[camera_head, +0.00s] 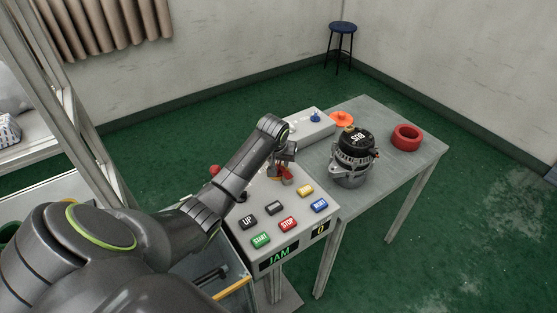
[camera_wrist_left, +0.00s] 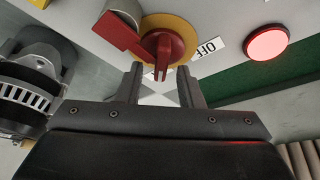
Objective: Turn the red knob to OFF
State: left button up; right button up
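The red knob (camera_wrist_left: 163,45) sits on a yellow round plate (camera_wrist_left: 184,30) on the control panel (camera_head: 249,196). Its narrow grip ridge points down toward my gripper in the left wrist view, and a wider red arm reaches to the upper left. A white OFF label (camera_wrist_left: 208,48) is right of the knob. My left gripper (camera_wrist_left: 160,70) is open, with its fingertips at either side of the ridge's lower end; I cannot tell whether they touch it. In the head view my left gripper (camera_head: 284,163) is over the panel's back part, partly hiding the knob (camera_head: 286,177). My right gripper is not in view.
A round red button (camera_wrist_left: 267,43) is near the OFF label. The panel has several coloured buttons, including STOP (camera_head: 288,224), and a JAM display (camera_head: 279,256). An alternator (camera_head: 352,160) and a red ring (camera_head: 406,137) stand on the table (camera_head: 403,166) to the right.

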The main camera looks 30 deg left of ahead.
pick_arm(q)
jog(key=shift+c, duration=0.2)
grip_shut()
